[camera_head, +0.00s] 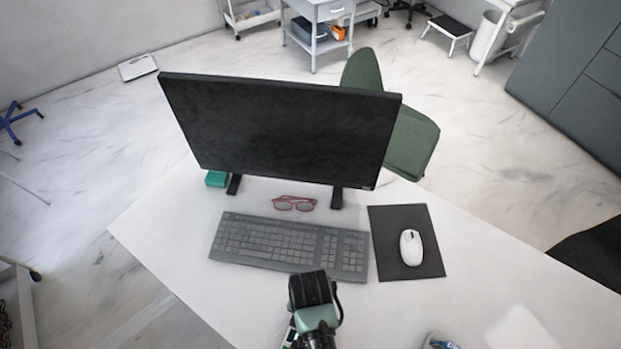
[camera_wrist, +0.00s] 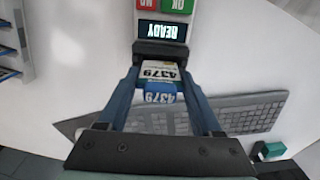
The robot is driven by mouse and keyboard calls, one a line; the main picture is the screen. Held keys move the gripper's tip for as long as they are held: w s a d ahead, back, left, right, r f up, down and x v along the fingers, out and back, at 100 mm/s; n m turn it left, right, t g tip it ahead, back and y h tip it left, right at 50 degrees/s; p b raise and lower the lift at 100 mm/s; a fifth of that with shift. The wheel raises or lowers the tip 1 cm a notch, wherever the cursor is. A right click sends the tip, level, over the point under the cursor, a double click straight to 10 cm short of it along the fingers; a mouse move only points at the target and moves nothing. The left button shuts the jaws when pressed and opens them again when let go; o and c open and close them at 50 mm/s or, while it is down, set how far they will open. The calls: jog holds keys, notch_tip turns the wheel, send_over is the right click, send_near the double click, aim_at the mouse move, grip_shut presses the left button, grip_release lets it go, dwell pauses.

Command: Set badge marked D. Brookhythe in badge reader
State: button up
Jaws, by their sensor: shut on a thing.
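My gripper (camera_wrist: 160,52) points down over the desk in the wrist view, its dark fingertips closed together. A card badge (camera_wrist: 160,72) with the number 4379 shows between the fingers at the tips; no name on it is readable. The badge reader (camera_wrist: 161,30) lies just beyond the fingertips, with a lit display reading READY upside down and a red and a green button. I cannot tell whether the badge touches the reader. In the head view my gripper (camera_head: 313,290) is in front of the keyboard and hides most of the reader.
A keyboard (camera_head: 290,245), red glasses (camera_head: 294,203), a mouse (camera_head: 410,247) on a dark mat (camera_head: 390,225) and a large monitor (camera_head: 280,130) stand on the white desk (camera_head: 190,270). A rack with blue-edged items (camera_wrist: 12,45) is at the wrist view's left.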

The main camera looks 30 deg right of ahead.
jog(key=shift+f+b, duration=1)
jog(key=shift+f, duration=1.1)
dwell(1.1)
jog(key=o, duration=1.4)
jog(key=shift+r, duration=0.1)
jog(key=shift+r+p, duration=3.45)
jog(key=shift+p, duration=0.35)
